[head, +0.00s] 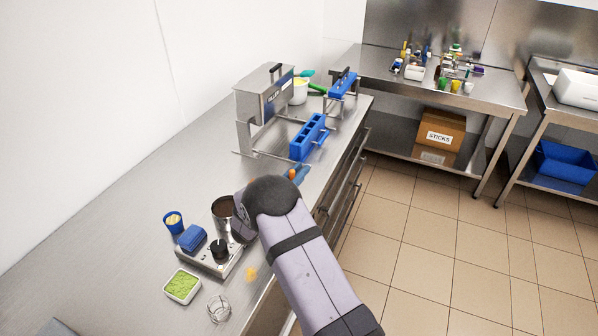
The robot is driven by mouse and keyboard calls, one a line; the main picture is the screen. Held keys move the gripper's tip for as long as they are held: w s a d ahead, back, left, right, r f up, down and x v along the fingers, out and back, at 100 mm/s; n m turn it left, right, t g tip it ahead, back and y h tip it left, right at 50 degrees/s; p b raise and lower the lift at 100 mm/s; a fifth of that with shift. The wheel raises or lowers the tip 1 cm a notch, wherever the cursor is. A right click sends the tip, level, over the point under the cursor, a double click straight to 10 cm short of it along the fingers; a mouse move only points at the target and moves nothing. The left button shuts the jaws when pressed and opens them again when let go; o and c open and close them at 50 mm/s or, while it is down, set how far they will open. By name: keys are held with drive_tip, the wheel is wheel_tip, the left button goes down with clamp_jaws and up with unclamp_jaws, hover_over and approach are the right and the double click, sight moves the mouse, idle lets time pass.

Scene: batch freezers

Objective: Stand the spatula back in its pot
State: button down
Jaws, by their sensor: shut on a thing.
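My gripper is mostly hidden behind my dark wrist, low over the counter, and its fingertips do not show. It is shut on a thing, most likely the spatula. A blue and orange piece (299,172) shows just past my wrist and may be part of the spatula; its contact with the jaws is hidden. A steel pot (222,207) with a dark inside stands just left of my wrist, partly covered by it. I cannot tell for sure that this is the spatula's pot. A white pot (299,92) with green items beside it stands farther back.
A steel freezer unit (264,92) and blue moulds (309,137) stand at the back. A control box (209,257), a blue cup (174,222), a green-filled tray (182,286) and a small glass (219,308) are near the front. The counter's left side is bare.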

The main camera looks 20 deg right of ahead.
drive_tip(key=shift+f+b, duration=0.65)
drive_tip(key=shift+f, duration=0.2)
drive_tip(key=c, duration=1.2)
unclamp_jaws()
drive_tip(key=shift+r, duration=0.2)
wheel_tip(320, 180, up, 7)
drive_tip(key=p, duration=0.4)
drive_tip(key=shift+p, duration=0.35)
drive_tip(key=shift+f, duration=0.1)
